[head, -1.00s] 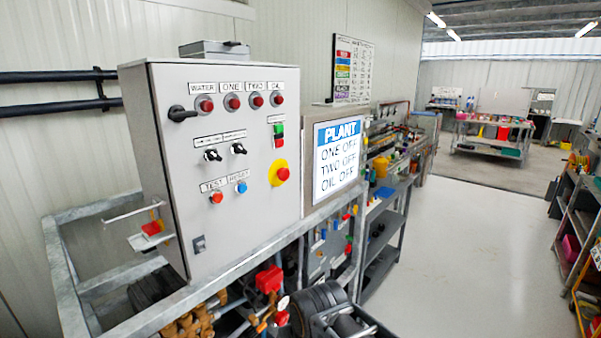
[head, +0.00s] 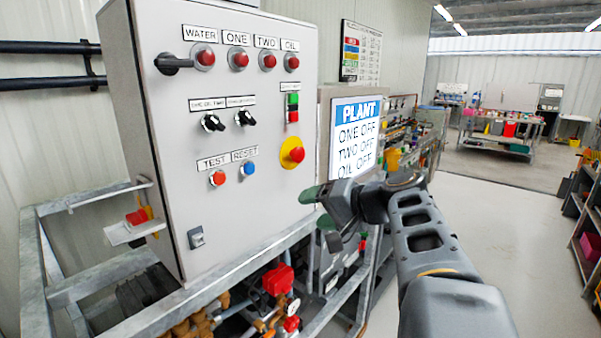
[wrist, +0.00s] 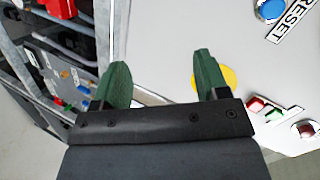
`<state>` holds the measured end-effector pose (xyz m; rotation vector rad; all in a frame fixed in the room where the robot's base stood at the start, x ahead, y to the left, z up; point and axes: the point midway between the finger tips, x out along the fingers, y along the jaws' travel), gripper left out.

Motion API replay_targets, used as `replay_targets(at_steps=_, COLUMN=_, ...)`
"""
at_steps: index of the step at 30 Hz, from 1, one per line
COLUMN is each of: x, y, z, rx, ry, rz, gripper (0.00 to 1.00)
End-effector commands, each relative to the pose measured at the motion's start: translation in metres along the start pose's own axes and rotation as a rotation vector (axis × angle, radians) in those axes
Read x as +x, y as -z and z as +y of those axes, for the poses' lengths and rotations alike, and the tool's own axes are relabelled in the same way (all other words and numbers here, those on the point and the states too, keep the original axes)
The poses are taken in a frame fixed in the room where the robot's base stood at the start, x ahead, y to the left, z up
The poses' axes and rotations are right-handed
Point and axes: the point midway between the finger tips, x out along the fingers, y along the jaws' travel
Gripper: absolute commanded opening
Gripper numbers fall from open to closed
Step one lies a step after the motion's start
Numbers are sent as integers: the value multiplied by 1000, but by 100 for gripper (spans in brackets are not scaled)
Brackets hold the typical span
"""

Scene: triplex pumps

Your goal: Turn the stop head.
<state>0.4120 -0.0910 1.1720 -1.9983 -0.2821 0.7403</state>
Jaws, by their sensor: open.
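The stop head is a red mushroom knob (head: 297,154) on a yellow disc (head: 285,147), on the right side of the grey panel's front in the head view. In the wrist view the yellow disc (wrist: 231,77) shows behind the right finger, and the red knob is hidden. My gripper (head: 318,208) is in front of the panel's lower right edge, below and right of the stop head, apart from it. In the wrist view my gripper (wrist: 160,65) has its green fingers spread, with nothing between them.
The grey control panel (head: 205,120) carries lamps, black selector knobs, a red test button (head: 217,179) and a blue reset button (head: 248,168). A PLANT screen (head: 357,135) stands right of it, close behind my arm. Metal frame rails (head: 150,305) run below. Open floor lies right.

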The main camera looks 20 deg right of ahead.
Motion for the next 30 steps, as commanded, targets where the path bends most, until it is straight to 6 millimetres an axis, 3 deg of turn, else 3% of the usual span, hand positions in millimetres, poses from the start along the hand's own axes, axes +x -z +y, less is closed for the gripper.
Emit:
replay_targets(at_steps=1, x=-12, y=18, z=1, rx=5, ry=61, rz=63, gripper=68)
replay_targets(at_steps=4, x=-37, y=46, z=-12, rx=-7, ry=176, rz=157, gripper=68)
replay_targets(at_steps=8, x=-61, y=67, z=-23, rx=-30, ry=268, rz=236, gripper=68)
replay_targets(at_steps=11, x=-65, y=75, z=-30, rx=-41, ry=303, rz=262, gripper=68)
replay_targets(at_steps=14, x=-56, y=80, z=-36, rx=-44, ry=315, rz=267, gripper=68)
replay_targets(at_steps=30, x=32, y=104, z=-66, rx=-41, ry=313, rz=268, gripper=68)
